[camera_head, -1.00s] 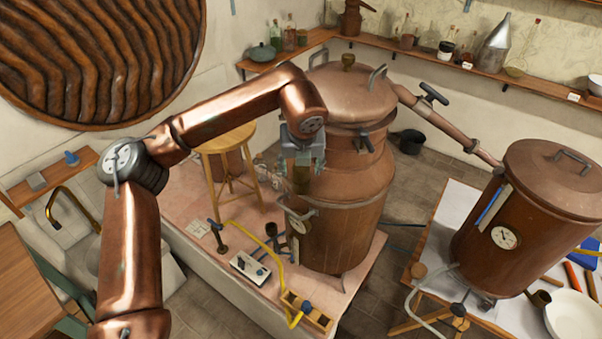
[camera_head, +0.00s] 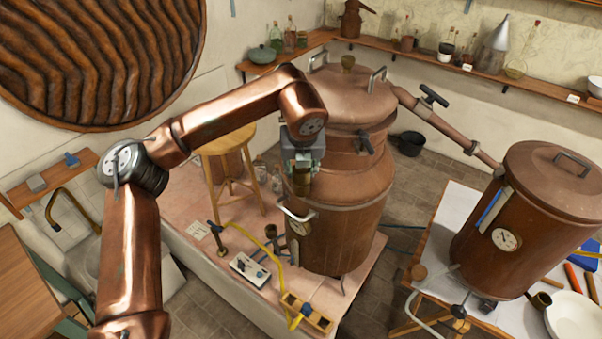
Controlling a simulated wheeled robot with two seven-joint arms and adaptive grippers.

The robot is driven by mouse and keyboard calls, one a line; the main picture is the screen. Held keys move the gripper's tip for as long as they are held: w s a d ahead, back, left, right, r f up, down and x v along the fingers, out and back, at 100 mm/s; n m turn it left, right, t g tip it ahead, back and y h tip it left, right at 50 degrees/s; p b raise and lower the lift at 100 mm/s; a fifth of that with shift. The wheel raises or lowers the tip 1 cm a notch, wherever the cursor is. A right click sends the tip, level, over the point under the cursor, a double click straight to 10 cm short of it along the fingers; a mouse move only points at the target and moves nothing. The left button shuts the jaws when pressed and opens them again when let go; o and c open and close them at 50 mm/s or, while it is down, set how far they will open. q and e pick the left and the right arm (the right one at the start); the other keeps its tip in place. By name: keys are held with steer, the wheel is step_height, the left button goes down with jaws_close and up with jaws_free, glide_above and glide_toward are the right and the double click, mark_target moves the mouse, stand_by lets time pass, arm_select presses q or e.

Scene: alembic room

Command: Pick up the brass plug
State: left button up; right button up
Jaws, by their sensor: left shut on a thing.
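My left gripper (camera_head: 302,167) hangs down in front of the large copper still (camera_head: 345,225). It is shut on a small, dark brass piece, which looks like the brass plug (camera_head: 301,186). The piece shows just below the fingers, against the still's copper side. I cannot tell whether it touches the still. The fingers hide its upper part. My right gripper is not in view.
The still stands on a pinkish platform (camera_head: 200,262) with a wooden stool (camera_head: 226,139), a control box (camera_head: 250,268) and a yellow hose. A copper pipe (camera_head: 450,120) runs to a second copper vessel (camera_head: 520,235) on the right.

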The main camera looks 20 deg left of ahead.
arm_select(q)
steer(key=shift+r, duration=0.15)
steer(key=shift+r, duration=0.25)
step_height(320, 180, up, 2)
steer(key=shift+r+b, duration=0.1)
steer(key=shift+b, duration=0.65)
steer(key=s+r+b, duration=0.2)
steer(key=s+r, duration=0.8)
steer(key=s, duration=0.4)
steer(key=shift+b, duration=0.4)
steer(key=shift+a, duration=0.1)
